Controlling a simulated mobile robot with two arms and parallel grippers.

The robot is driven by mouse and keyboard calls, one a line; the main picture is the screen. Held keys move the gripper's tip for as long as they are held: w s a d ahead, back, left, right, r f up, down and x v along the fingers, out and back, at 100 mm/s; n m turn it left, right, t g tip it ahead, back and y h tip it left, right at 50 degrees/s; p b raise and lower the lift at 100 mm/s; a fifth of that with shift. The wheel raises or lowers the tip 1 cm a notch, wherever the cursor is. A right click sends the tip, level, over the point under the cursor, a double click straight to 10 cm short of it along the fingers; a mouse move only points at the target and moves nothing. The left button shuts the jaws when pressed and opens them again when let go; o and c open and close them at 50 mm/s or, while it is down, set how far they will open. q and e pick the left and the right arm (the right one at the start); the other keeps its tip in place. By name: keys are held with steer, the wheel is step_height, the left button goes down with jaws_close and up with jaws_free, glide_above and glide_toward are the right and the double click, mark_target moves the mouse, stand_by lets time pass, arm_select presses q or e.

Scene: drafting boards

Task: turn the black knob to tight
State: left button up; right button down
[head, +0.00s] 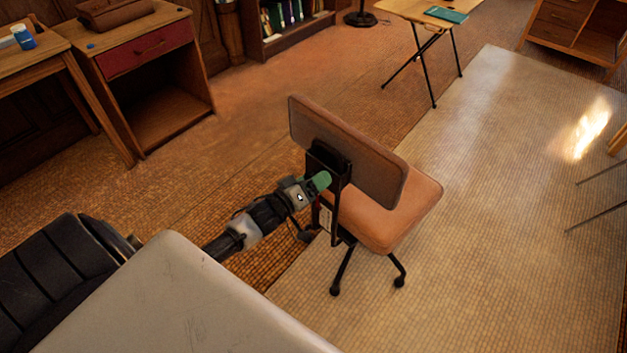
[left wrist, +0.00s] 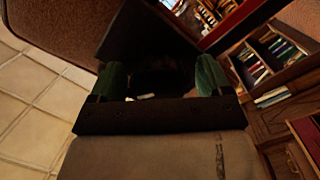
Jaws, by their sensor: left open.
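An orange-brown swivel chair (head: 372,215) stands with its back toward me, and a black bracket (head: 330,160) joins the backrest to the seat. My left gripper (head: 320,181) has green fingertips and is at this bracket, just behind the backrest. In the left wrist view the two green fingers of my left gripper (left wrist: 168,80) are apart. A dark rounded shape, apparently the black knob (left wrist: 158,78), lies between or just beyond them. It is too dark to tell whether the fingers touch it. In the head view I cannot make the knob out. My right gripper is not in view.
A wooden desk with a red drawer (head: 148,50) stands at the left. A folding table with a green book (head: 447,14) is at the back. A bookshelf (head: 285,28) stands behind. The pale tiled floor (head: 500,210) to the right of the chair is clear.

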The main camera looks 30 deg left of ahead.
arm_select(q)
steer(key=c, duration=0.9)
